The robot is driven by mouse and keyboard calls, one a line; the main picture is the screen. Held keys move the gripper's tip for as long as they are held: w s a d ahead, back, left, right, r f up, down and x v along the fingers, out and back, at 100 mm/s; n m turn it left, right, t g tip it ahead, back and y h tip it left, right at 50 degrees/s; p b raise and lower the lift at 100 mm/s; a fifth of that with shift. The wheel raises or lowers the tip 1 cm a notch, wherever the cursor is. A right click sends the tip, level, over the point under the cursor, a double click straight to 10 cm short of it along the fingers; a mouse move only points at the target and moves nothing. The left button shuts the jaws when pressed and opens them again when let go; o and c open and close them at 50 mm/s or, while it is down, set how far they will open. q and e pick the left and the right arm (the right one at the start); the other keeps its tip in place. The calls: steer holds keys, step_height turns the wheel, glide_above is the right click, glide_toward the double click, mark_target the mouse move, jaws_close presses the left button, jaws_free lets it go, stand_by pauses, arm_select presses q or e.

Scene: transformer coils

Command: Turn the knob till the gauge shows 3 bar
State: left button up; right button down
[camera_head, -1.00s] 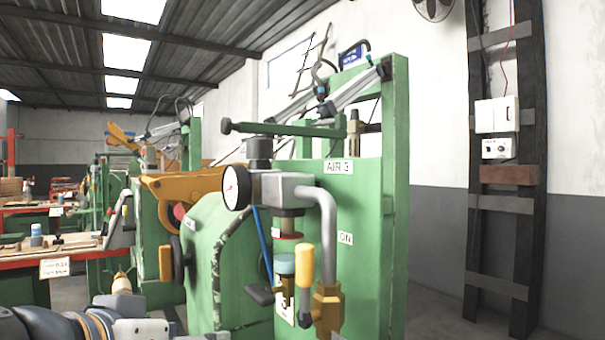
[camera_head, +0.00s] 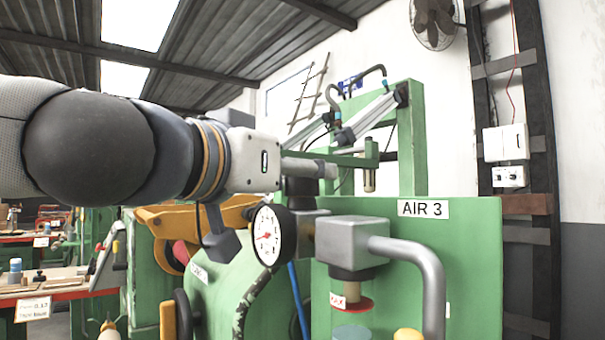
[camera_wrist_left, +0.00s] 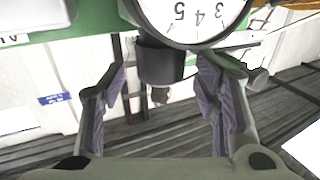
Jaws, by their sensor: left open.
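The gauge (camera_head: 273,235) is a round white dial with a black rim, on the side of the grey regulator (camera_head: 345,243). Its needle is too small to read for sure. The dark cylindrical knob (camera_head: 299,190) stands upright on the regulator, partly hidden behind my left gripper (camera_head: 318,168). In the left wrist view the knob (camera_wrist_left: 165,62) is between the open fingers, with gaps on both sides. My right gripper is out of view.
The green machine panel (camera_head: 470,260) carries an AIR 3 sign (camera_head: 423,208). A bent grey pipe (camera_head: 428,270) leaves the regulator to the right. An orange lever (camera_head: 190,212) is at the left.

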arm_select(q)
steer(key=shift+w+d+f, duration=0.25)
steer(key=shift+w+d, duration=0.1)
steer(key=shift+w, duration=0.3)
steer(key=shift+w+d+r, duration=0.15)
steer(key=shift+w, duration=0.1)
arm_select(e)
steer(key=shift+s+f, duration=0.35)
arm_select(q)
steer(key=shift+s, duration=0.1)
steer(key=c, duration=1.2)
steer(key=shift+h, duration=0.4)
